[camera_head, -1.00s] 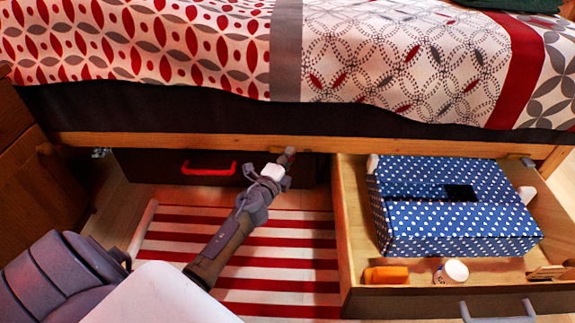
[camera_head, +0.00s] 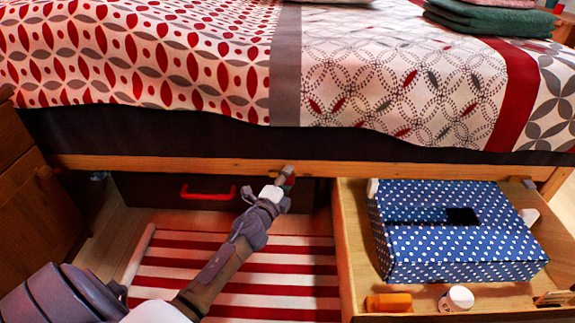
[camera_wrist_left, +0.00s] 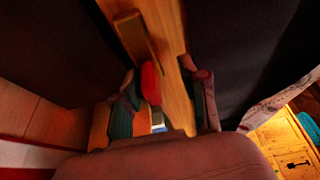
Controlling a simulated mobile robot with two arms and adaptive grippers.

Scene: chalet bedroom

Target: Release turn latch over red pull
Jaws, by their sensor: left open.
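The red pull (camera_head: 208,192) is on the dark front of the closed drawer (camera_head: 140,190) under the bed. My left gripper (camera_head: 285,174) is at the wooden bed rail, to the right of the pull and above it. In the left wrist view its fingers (camera_wrist_left: 172,95) are apart, on both sides of the rail. A small wooden block (camera_wrist_left: 138,42), which looks like the turn latch, lies along the rail edge beyond the fingers, apart from them. A red patch by one fingertip cannot be made out. The latch is not clear in the head view.
An open drawer (camera_head: 350,260) at the right holds a blue dotted box (camera_head: 450,255), an orange item (camera_head: 388,302) and a white-capped jar (camera_head: 457,298). A wooden cabinet (camera_head: 30,200) stands at the left. A striped rug (camera_head: 270,268) lies below my arm.

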